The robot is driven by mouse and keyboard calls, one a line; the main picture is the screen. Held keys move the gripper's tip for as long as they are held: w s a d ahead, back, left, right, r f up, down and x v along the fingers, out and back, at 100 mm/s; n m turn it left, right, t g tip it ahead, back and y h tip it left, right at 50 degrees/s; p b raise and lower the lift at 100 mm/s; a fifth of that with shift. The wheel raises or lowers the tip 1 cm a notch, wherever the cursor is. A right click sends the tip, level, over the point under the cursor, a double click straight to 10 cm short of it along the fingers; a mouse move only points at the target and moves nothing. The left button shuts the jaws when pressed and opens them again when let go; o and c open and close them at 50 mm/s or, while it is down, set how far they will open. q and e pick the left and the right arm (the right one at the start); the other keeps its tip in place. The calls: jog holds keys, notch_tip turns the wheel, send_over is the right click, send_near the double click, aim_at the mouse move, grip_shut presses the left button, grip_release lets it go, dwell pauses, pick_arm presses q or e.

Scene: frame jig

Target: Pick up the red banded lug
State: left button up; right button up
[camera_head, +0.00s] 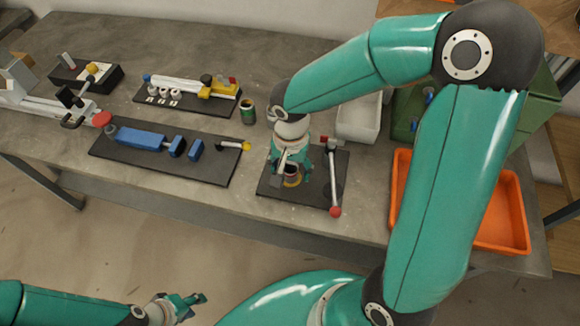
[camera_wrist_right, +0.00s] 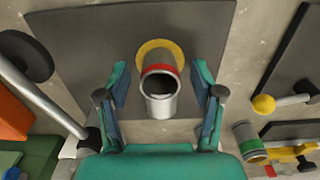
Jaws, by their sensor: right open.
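The red banded lug (camera_wrist_right: 160,90) is a grey hollow cylinder with a red band, standing at a yellow ring (camera_wrist_right: 178,48) on a dark plate in the right wrist view. In the head view the lug is mostly hidden by my right gripper (camera_head: 290,172), with the yellow ring (camera_head: 292,181) showing below. My right gripper (camera_wrist_right: 163,92) is open, with one finger on each side of the lug and gaps visible. My left gripper (camera_head: 188,302) is off the table at the lower left, its fingers apart and empty.
A lever with a red knob (camera_head: 335,211) stands on the same plate, right of the gripper. A green banded cylinder (camera_head: 248,112) stands behind to the left. An orange tray (camera_head: 516,215) and white bin (camera_head: 358,122) are to the right. Blue blocks (camera_head: 141,138) lie on the left plate.

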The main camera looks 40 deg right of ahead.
jog(key=c, duration=1.3)
jog(key=shift+o, duration=0.2)
